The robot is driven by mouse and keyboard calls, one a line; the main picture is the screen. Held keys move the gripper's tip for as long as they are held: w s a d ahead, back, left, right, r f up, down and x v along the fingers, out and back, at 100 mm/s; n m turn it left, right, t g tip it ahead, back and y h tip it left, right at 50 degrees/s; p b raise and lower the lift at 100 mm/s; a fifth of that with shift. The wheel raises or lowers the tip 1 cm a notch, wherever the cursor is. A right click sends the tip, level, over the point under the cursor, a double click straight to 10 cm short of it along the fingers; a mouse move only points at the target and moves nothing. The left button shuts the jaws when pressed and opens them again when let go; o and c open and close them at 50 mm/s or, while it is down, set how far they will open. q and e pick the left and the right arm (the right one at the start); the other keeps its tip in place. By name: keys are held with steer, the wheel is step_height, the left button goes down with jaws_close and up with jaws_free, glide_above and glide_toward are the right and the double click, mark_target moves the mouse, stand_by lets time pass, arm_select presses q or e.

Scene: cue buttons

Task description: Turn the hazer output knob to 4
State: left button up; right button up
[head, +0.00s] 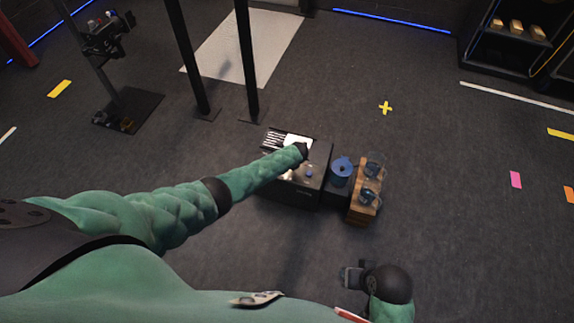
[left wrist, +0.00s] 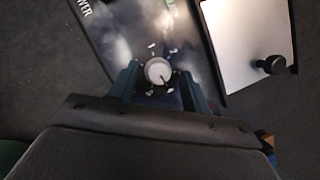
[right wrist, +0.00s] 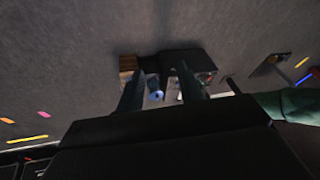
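The hazer (head: 318,165) is a dark box on the floor at the centre of the head view. Its output knob (left wrist: 158,71) is round and pale, with small white marks around it on a shiny dark panel (left wrist: 115,40). A dark pointer line on the knob seems to face lower right; the numbers are too small to read. My left gripper (left wrist: 160,82) is open, one finger on each side of the knob, with gaps between. In the head view my left arm hides the knob. My right gripper (right wrist: 160,82) is open and empty, away from the hazer.
A white plate with a black knob (left wrist: 271,65) is beside the panel. Right of the hazer stand a blue mug (head: 341,170) and a wooden block (head: 363,207) carrying dark glass items. Two black poles (head: 247,60) rise behind.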

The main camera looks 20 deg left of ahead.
mark_target(290, 173)
arm_select(q)
steer(key=shift+s+d+r, duration=0.1)
steer(key=shift+r, duration=0.3)
steer(key=p+v, duration=0.1)
steer(key=v, duration=0.4)
steer(key=shift+d+r, duration=0.1)
steer(key=shift+r, duration=0.05)
steer(key=shift+v, duration=0.8)
arm_select(e)
steer(key=shift+s+d+r+g, duration=0.15)
steer(key=shift+s+d+r, duration=0.05)
steer(key=shift+d+r, duration=0.25)
steer(key=shift+s+d+r+g, duration=0.2)
steer(key=shift+d+r, duration=0.1)
steer(key=shift+r, duration=0.2)
steer(key=shift+w+d, duration=0.1)
steer(key=shift+d, duration=0.05)
